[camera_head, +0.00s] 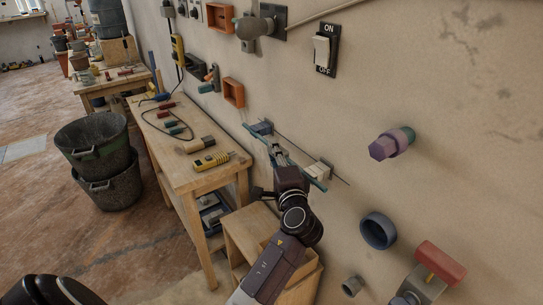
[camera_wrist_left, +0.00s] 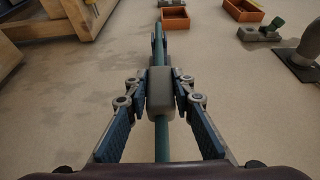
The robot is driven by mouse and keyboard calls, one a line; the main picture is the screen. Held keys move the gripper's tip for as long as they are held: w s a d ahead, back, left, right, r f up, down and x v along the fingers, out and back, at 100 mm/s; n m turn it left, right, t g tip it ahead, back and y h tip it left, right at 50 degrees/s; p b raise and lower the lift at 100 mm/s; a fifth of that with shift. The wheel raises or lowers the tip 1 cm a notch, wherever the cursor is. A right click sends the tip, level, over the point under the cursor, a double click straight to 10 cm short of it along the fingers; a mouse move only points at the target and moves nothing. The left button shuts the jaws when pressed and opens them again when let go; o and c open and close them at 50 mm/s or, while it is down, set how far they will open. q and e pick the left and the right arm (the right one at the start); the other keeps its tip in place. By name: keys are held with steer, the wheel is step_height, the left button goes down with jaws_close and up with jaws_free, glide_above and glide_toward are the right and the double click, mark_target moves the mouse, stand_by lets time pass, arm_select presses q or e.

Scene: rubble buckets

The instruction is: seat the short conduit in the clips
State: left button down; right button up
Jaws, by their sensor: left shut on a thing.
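The short conduit is a thin teal rod (camera_head: 316,184) that slants along the wall in the head view. In the left wrist view the conduit (camera_wrist_left: 161,140) runs lengthwise through a grey block (camera_wrist_left: 160,92). My left gripper (camera_head: 279,158) is at the wall, shut on the conduit at this block; its fingers (camera_wrist_left: 160,90) press the block from both sides. A grey clip (camera_head: 262,128) is near the conduit's upper left end, and a pale clip (camera_head: 318,170) near its lower right end. I cannot tell whether the conduit sits inside either clip. My right gripper is not visible.
A wooden bench (camera_head: 178,172) with tools stands left of the gripper, and a wooden box (camera_head: 250,236) is below. Orange wall boxes (camera_head: 234,92) are above. A purple fitting (camera_head: 391,145) and a dark ring (camera_head: 378,231) project from the wall at right.

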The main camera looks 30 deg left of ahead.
arm_select(q)
steer(key=shift+w+d+r, duration=0.1)
steer(key=shift+w, duration=0.1)
steer(key=c, duration=1.6)
jaws_free()
steer(key=shift+w, duration=0.15)
steer(key=shift+s+d+f, duration=0.2)
steer(key=shift+s+d, duration=0.2)
steer(key=v, duration=1.1)
steer(key=shift+r, duration=0.15)
